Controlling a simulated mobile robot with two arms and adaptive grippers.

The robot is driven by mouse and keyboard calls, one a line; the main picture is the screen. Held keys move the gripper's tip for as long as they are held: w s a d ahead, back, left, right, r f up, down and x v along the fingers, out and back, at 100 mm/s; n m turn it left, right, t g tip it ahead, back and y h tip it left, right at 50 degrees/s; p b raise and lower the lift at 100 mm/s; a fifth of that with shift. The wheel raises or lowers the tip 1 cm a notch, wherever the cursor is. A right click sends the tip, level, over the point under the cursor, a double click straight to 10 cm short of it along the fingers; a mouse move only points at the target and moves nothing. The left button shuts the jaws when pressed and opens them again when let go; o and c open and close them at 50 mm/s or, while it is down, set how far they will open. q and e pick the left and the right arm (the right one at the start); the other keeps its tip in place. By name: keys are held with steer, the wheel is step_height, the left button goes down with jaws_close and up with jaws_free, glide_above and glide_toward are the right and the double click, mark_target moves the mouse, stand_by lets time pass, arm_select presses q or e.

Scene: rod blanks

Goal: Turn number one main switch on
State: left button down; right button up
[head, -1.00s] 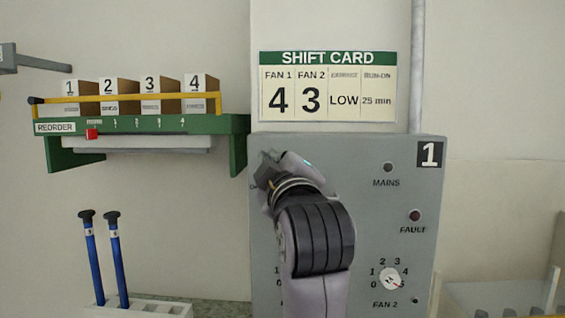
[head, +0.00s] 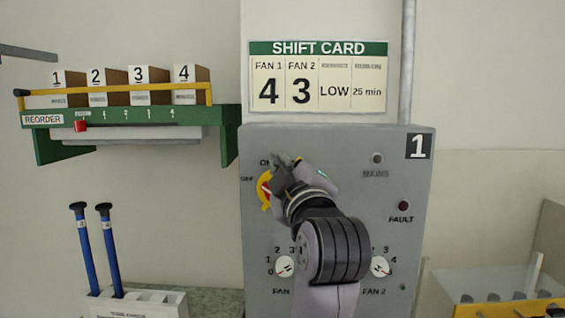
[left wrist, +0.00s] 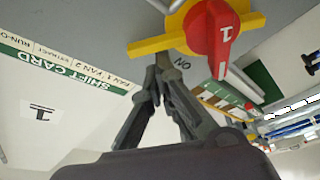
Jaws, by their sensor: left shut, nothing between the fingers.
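The main switch on the grey panel marked 1 has a red handle on a yellow backing (head: 265,191). ON and OFF labels are at its upper left. My left gripper (head: 281,161) is shut and empty, at the switch's upper right, and hides part of it. I cannot tell the handle's exact setting. My right gripper is out of view.
The panel (head: 335,143) has an unlit MAINS lamp (head: 377,159), a dark FAULT lamp (head: 403,206) and FAN 1 (head: 284,267) and FAN 2 (head: 380,267) knobs. A shift card (head: 318,80) hangs above. A green shelf (head: 222,125) and blue rods (head: 87,250) are left.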

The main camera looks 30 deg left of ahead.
arm_select(q)
steer(key=shift+w+d+m+p, duration=0.15)
steer(key=shift+m+p, duration=0.25)
steer(key=shift+m, duration=0.2)
steer(key=shift+w+d+f+p, duration=0.1)
steer(key=shift+w+d+p, duration=0.3)
steer(key=shift+p, duration=0.85)
steer(key=shift+w+d+f+p, duration=0.3)
steer(key=shift+d+f+p, duration=0.55)
steer(key=shift+p, duration=0.9)
